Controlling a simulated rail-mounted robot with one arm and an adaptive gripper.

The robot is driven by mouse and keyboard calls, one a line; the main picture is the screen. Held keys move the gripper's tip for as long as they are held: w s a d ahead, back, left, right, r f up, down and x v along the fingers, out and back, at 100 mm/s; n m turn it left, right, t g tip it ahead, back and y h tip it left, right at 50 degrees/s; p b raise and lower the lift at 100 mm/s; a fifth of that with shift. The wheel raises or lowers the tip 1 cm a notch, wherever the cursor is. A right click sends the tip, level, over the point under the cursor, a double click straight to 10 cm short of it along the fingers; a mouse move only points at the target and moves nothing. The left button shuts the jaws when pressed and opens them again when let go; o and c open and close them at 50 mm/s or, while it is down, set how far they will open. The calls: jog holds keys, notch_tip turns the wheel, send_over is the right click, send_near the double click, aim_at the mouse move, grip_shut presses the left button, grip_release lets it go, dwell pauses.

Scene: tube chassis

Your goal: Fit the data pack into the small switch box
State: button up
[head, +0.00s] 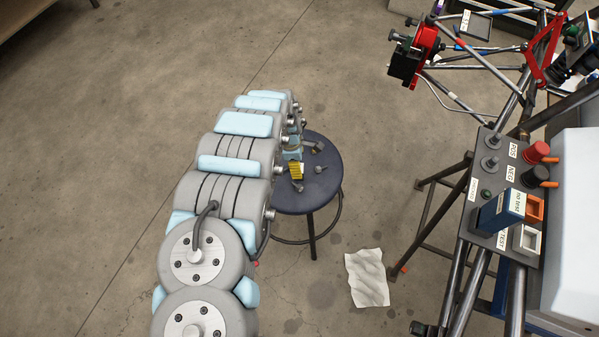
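My arm reaches away over a dark blue round stool (322,190), and its far end covers the stool's left side. My gripper (295,157) is mostly hidden by the arm links, so I cannot tell whether it is open or shut. A small yellow item with dark marks (296,171) shows just below the arm's end, at the stool. I cannot tell whether it is the data pack or whether my gripper touches it. A grey panel (480,207) with switches sits on the tube chassis at the right. I cannot tell for certain which part is the small switch box.
Several small grey parts (319,169) lie on the stool. The panel carries red and black connectors, a blue block (503,210) and open orange and white sockets. A red and black device (414,52) sits on the chassis tubes. A crumpled white sheet (367,278) lies on the floor.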

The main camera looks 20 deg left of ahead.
jog(key=shift+d+f+b, duration=0.15)
jog(key=shift+f+b, duration=0.7)
jog(key=shift+f, duration=0.45)
jog(key=shift+d+f+b, duration=0.1)
jog(key=shift+f+b, duration=0.75)
jog(key=shift+f, duration=0.45)
jog(key=shift+w+r, duration=0.1)
jog(key=c, duration=1.3)
